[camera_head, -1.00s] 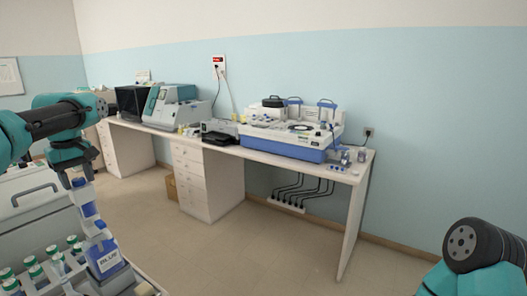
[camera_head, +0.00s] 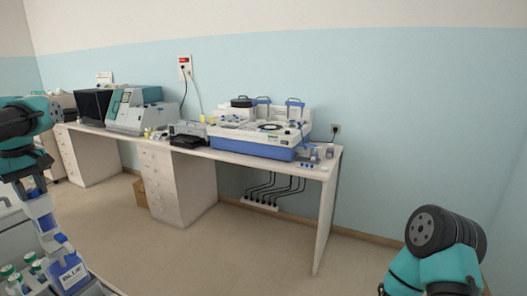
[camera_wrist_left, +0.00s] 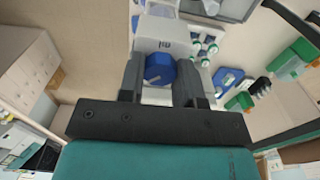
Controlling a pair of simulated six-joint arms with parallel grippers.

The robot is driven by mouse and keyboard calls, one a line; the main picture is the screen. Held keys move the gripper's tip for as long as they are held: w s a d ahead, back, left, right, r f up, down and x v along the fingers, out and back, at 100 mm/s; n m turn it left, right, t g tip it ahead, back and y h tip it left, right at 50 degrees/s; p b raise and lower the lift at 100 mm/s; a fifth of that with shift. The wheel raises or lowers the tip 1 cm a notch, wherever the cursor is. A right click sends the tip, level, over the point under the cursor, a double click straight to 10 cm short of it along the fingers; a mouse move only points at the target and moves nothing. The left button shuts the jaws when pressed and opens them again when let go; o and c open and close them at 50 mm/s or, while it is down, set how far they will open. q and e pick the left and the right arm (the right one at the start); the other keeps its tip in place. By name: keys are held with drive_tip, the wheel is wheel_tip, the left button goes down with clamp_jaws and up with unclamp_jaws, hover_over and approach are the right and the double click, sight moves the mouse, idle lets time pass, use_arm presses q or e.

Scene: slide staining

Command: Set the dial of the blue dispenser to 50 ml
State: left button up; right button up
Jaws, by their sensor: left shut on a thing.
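The blue dispenser (camera_head: 70,272) stands at the lower left of the head view, a bottle with a white label reading BLUE. Its white and blue upper part rises to my left gripper (camera_head: 38,196). In the left wrist view my left gripper (camera_wrist_left: 159,82) is shut on the dispenser's blue dial (camera_wrist_left: 159,68), with one dark finger on each side. The dispenser's white head (camera_wrist_left: 160,35) shows just beyond the dial, with a small mark on it. The dial's setting cannot be read. My right gripper is out of view; only a link of my right arm shows at lower right.
Several green-capped bottles (camera_head: 30,262) stand beside the dispenser. Green and blue containers (camera_wrist_left: 299,56) lie to its right in the wrist view. The far bench (camera_head: 330,172) holds a blue and white machine (camera_head: 252,150) and other instruments. The floor between is clear.

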use_arm(q)
drive_tip(key=shift+m, duration=1.5)
drive_tip(key=shift+m, duration=1.5)
drive_tip(key=shift+m, duration=1.5)
drive_tip(key=o, duration=0.5)
